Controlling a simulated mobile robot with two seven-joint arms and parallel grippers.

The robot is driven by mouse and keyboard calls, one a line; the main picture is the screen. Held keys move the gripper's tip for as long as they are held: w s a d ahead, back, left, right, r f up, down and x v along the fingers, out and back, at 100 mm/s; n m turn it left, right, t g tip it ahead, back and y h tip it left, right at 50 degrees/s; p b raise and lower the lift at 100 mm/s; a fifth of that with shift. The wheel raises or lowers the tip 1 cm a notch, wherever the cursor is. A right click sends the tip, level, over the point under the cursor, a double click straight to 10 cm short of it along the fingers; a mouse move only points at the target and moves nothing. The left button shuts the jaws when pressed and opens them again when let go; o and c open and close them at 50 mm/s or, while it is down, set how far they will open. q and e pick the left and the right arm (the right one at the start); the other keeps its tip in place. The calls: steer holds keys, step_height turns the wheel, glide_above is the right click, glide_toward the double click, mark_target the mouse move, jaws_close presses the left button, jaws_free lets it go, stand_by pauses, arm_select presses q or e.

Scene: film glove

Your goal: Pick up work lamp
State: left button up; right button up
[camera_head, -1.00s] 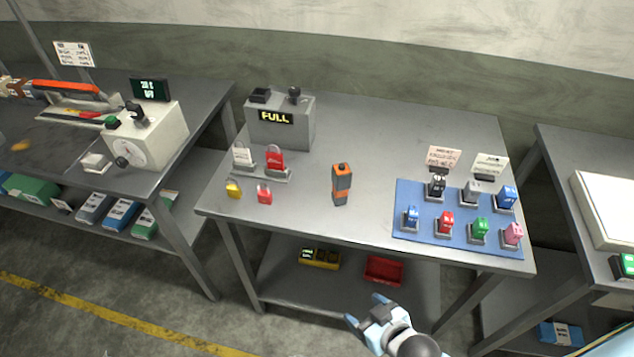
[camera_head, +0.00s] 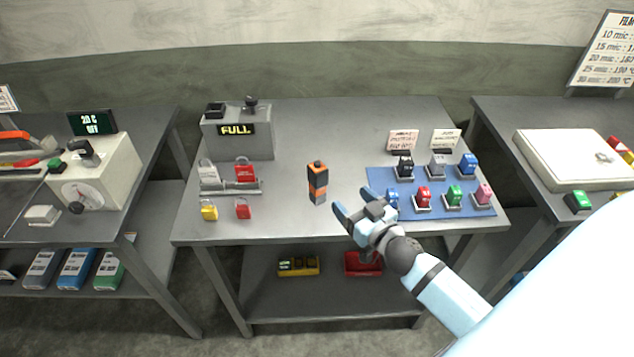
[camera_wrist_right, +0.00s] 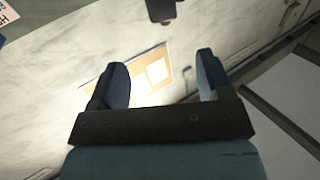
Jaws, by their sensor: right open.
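The work lamp looks to be the upright orange and dark grey block (camera_head: 317,183) standing on the middle table (camera_head: 300,135), near its front centre. My right gripper (camera_head: 359,205) is open and empty, just right of the lamp and apart from it, near the table's front edge. In the right wrist view the open fingers (camera_wrist_right: 160,85) have nothing between them and face a wall; the lamp does not show there. My left gripper is not in view.
A blue mat (camera_head: 375,180) with several coloured blocks lies right of the lamp, partly behind my gripper. Padlocks (camera_head: 242,209) and a grey box reading FULL (camera_head: 238,137) stand to the left. A red bin (camera_head: 355,264) sits on the lower shelf. The table's back middle is clear.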

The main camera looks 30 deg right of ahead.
mark_target(323, 172)
steer(key=w+p, duration=0.2)
steer(key=w, duration=0.6)
steer(key=shift+w+r, duration=0.1)
steer(key=shift+w+a, duration=0.1)
steer(key=shift+w, duration=0.4)
steer(key=w+p, duration=0.1)
steer(key=w, duration=0.3)
steer(key=shift+w, duration=0.35)
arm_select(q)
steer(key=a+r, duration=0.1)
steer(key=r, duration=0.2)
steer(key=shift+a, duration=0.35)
arm_select(e)
steer(key=c, duration=1)
steer(key=shift+c, duration=1)
